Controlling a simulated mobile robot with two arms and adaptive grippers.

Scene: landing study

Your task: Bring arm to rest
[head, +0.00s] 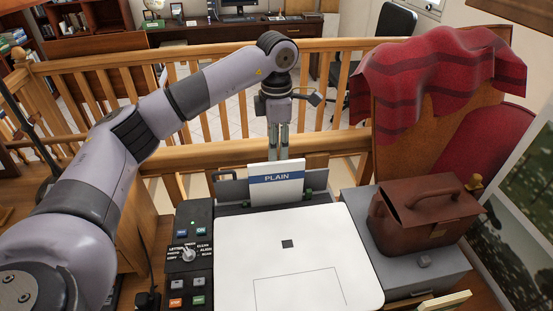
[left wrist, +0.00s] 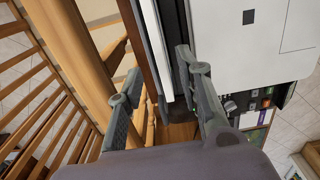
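My left gripper (head: 278,155) hangs fingers down over the back of the white printer (head: 310,235), at the top edge of the white paper stack marked PLAIN (head: 276,187). In the left wrist view the gripper's fingers (left wrist: 158,68) stand apart with a clear gap. The stack's pale edge (left wrist: 156,45) shows edge-on near that gap; I cannot tell whether a finger touches it. My left arm reaches in from the left, bent at the elbow. My right gripper is not in view.
A wooden railing (head: 210,100) runs just behind the gripper. A control panel (head: 189,255) is left of the printer. A brown bag (head: 415,218) sits on a grey box (head: 400,275) at right, below a chair draped with a red blanket (head: 430,75).

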